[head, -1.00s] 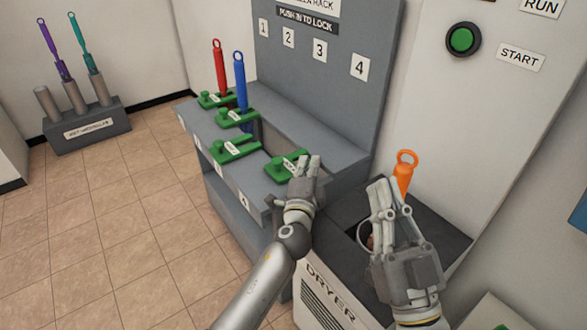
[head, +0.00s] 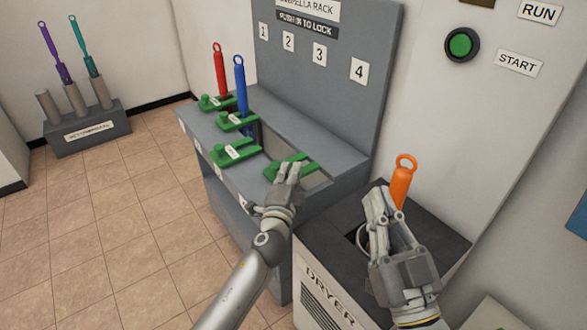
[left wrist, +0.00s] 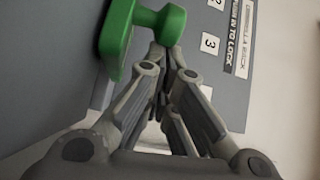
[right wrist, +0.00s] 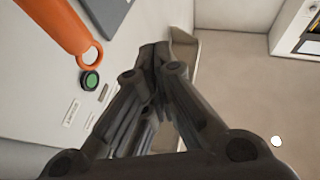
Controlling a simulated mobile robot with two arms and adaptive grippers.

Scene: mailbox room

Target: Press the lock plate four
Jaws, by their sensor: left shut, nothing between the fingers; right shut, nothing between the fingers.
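The green lock plate four (head: 305,170) lies across the front slot of the grey umbrella rack, below the number 4 label (head: 359,71). My left gripper (head: 288,170) is shut and empty, with its fingertips at the plate's knob end, partly covering it. In the left wrist view the green plate (left wrist: 117,40) and its round knob (left wrist: 168,22) are just beyond the shut fingertips (left wrist: 165,55). I cannot tell whether they touch. My right gripper (head: 376,198) is shut and empty beside the orange umbrella handle (head: 401,185), over the dryer.
Three other green plates line the rack, one at the blue umbrella (head: 241,88) and one at the red umbrella (head: 220,72). The dryer (head: 335,282) stands right of the rack. A green START button (head: 461,45) is on the wall.

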